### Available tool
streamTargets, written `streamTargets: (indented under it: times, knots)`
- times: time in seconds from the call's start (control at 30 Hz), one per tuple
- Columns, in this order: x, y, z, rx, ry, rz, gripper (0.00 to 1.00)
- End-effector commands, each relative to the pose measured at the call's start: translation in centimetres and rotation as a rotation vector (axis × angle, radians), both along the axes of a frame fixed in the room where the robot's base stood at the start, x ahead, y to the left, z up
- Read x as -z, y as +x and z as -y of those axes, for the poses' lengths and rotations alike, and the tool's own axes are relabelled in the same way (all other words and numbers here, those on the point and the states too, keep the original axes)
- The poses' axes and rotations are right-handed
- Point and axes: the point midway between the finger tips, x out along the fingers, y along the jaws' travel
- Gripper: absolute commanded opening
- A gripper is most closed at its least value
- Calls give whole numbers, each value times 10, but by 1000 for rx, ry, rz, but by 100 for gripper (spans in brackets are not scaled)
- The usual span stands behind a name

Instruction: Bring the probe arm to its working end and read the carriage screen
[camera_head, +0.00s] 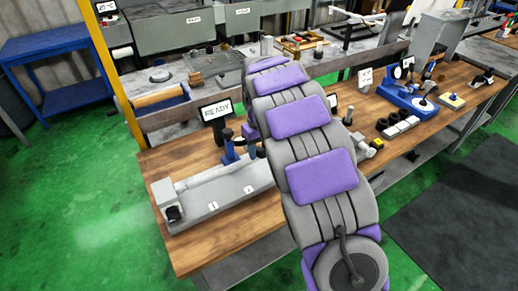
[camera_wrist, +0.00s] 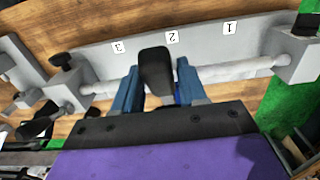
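The grey grinder bed (camera_head: 225,196) lies on the wooden bench. The carriage screen (camera_head: 216,111) stands behind it and reads "READY". In the wrist view the bed (camera_wrist: 200,44) appears upside down, with labels 1, 2 and 3, and a pale round bar (camera_wrist: 236,69) runs along it. My gripper (camera_wrist: 157,68) points at the bar with its two blue fingers apart. A black knob or lever (camera_wrist: 156,74) lies between them, near label 2; I cannot tell whether they touch it. In the head view my arm hides part of this spot.
To the right on the wooden bench (camera_head: 190,255) are a blue device (camera_head: 405,97), several small blocks (camera_head: 400,128) and a white card (camera_head: 365,77). A blue table (camera_head: 55,45) stands at the far left. The green floor at left is clear.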

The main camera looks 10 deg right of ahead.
Motion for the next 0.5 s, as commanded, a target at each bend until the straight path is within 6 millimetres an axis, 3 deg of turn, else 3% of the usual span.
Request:
streamTargets:
  times: [0.07,0.4,0.5]
  knots:
    - [0,0,0,0,0,0,34]
    - [0,0,0,0,0,0,1]
    - [0,0,0,0,0,0,0]
